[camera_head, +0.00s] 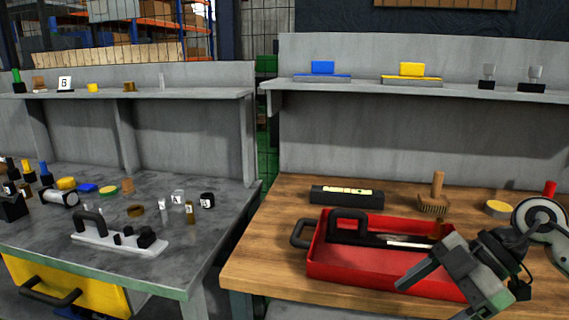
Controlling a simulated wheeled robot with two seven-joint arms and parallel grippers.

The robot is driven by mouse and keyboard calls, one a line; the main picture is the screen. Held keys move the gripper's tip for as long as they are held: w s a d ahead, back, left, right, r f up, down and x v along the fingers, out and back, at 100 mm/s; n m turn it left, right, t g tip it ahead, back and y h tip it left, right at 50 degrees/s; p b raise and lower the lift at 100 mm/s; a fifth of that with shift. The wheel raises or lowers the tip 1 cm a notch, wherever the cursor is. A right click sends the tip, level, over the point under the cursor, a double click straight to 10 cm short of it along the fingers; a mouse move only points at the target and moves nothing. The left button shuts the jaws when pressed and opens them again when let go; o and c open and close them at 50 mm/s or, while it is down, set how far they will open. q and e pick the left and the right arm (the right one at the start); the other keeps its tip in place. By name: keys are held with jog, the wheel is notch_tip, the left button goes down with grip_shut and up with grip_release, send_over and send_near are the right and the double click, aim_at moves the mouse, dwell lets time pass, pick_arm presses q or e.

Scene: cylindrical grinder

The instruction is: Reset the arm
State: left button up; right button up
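My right gripper (421,264) is at the lower right, over the right part of the red tray (340,278) on the wooden bench. Its two fingers are apart with nothing seen between them. Its arm comes in from the right edge. It hides part of the tray's right end; I cannot tell whether it touches the tray. My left gripper and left arm are not in view.
The wooden bench (265,262) also holds a black level (346,197), a brush (434,203) and a yellow round item (499,209). A black-handled tool (350,227) lies in the tray. The grey table (100,265) at left carries several small parts. Shelves stand behind.

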jog(key=s+a+r+m+t+y, duration=0.1)
jog(key=a+m+t+y, duration=0.1)
jog(key=a+t+y, duration=0.75)
notch_tip(320, 180, down, 7)
jog(key=m+t+h, duration=0.8)
jog(key=m, duration=0.2)
jog(key=s+d+f+m+g+h, duration=0.1)
jog(key=s+f+m+g+h, duration=0.1)
jog(key=s+f, duration=0.3)
jog(key=s+f+m+g+h, duration=0.2)
jog(key=s+f+g+h, duration=0.3)
jog(key=f, duration=0.8)
jog(key=shift+s+d, duration=0.35)
jog(key=shift+s, duration=0.2)
